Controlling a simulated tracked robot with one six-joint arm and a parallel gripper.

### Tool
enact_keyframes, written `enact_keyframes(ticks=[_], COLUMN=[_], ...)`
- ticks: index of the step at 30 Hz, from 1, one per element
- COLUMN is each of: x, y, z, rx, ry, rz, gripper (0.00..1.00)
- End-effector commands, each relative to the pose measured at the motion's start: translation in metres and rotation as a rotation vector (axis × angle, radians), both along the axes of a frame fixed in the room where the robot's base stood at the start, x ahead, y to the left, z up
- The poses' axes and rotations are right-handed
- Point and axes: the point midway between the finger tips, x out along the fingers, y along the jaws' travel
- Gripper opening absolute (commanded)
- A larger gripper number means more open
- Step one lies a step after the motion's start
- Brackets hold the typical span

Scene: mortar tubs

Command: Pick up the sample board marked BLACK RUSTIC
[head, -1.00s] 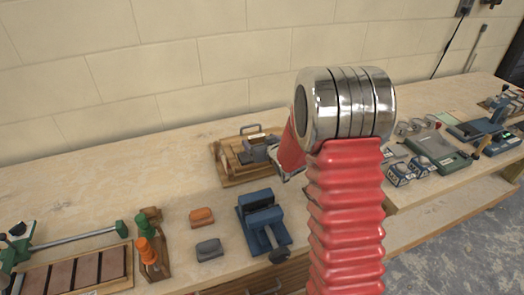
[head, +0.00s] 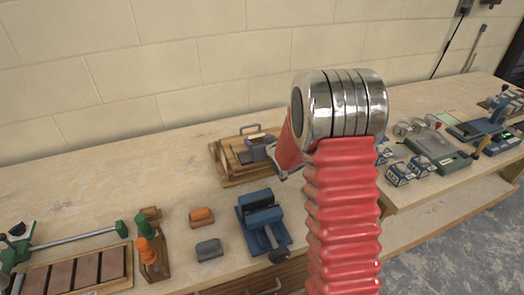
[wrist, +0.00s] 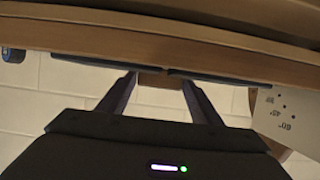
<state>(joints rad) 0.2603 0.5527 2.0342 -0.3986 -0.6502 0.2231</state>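A wooden tray (head: 240,181) with dark and pale flat pieces in it stands on the bench against the wall. I can read no BLACK RUSTIC marking, so I cannot tell which piece is that board. My gripper is at the tray in the head view, partly hidden behind my red arm. In the wrist view my gripper (wrist: 158,80) has its two fingers spread apart, pointing at dark thin edges (wrist: 95,64) under a wooden rail. A small brown block (wrist: 153,83) shows between the fingertips, and I see no finger clearly touching it.
A blue clamp-like device (head: 262,222), an orange block (head: 201,216) and a grey block (head: 209,249) stand in front of the tray. A rack with green and orange handles (head: 152,258) is left. A white card with angle marks (wrist: 280,115) shows at right in the wrist view.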

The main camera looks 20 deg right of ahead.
Motion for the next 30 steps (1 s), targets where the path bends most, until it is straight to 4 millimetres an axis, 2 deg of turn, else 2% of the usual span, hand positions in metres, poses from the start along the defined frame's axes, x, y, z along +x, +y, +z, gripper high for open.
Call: enact_keyframes(ticks=[2, 16, 25, 30], x=[0.000, 0.000, 0.001, 0.001], y=[0.000, 0.000, 0.000, 0.000], z=[0.000, 0.000, 0.003, 0.013], rx=[0.000, 0.000, -0.001, -0.001], ry=[0.000, 0.000, -0.003, -0.005], rz=[0.000, 0.000, 0.000, 0.002], gripper=[0.53, 0.20, 0.19, 0.19])
